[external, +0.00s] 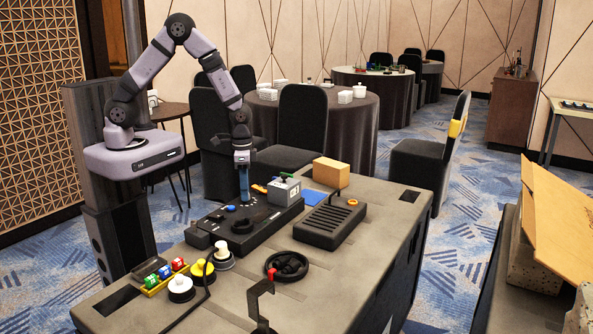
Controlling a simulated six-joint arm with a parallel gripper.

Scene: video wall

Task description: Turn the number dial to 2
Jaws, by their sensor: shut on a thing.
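My gripper (245,199) points straight down over the black control panel (262,228) on the grey table. Its blue fingers are shut at the panel's surface, where the number dial is. The fingers hide the dial, so I cannot read its number or how far it is turned. Small white markings show on the panel around the fingertips. A blue button (229,208) is just left of the fingers.
A grey box with a green button (284,190) stands close to the right of my gripper.

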